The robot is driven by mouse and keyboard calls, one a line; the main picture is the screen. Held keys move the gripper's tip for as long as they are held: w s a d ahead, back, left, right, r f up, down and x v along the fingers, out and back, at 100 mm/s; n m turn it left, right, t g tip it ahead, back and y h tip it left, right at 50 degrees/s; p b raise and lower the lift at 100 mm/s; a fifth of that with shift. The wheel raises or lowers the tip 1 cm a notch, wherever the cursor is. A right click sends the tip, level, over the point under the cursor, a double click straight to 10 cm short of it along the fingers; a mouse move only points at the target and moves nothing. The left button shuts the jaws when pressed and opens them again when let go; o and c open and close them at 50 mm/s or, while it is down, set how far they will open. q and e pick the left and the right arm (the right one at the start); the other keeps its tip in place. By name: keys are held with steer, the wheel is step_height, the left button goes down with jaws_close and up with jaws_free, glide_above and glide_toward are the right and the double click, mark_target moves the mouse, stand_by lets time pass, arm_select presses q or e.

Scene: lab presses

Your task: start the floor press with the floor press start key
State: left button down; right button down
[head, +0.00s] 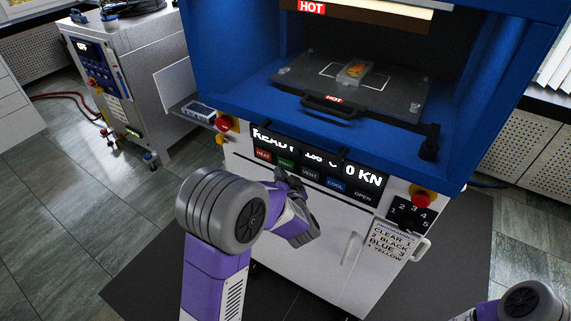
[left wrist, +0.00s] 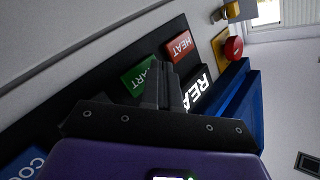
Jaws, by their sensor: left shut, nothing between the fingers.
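The floor press (head: 232,70) is a blue-framed machine on a white cabinet. Its front panel reads READY and 0 KN. Below that is a row of keys. The green start key (head: 286,163) sits between the red HEAT key and the dark VENT key; it also shows in the left wrist view (left wrist: 136,78), its lettering partly covered by my fingers. My left gripper (head: 284,176) is shut and empty, its tips close to the panel by the start key. In the left wrist view its fingertips (left wrist: 164,72) overlap the key's edge; contact cannot be told. My right gripper is out of view.
The red HEAT key (left wrist: 180,47) is close beside my fingertips. Red stop buttons (head: 227,123) (head: 423,196) on yellow bases flank the panel. A hot plate (head: 390,98) with a small mould (head: 353,72) lies inside the press. A control cabinet (head: 132,80) stands left.

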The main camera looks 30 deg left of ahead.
arm_select(q)
steer(key=shift+w, duration=0.1)
stand_by(0.7)
steer(key=shift+w+p, duration=0.3)
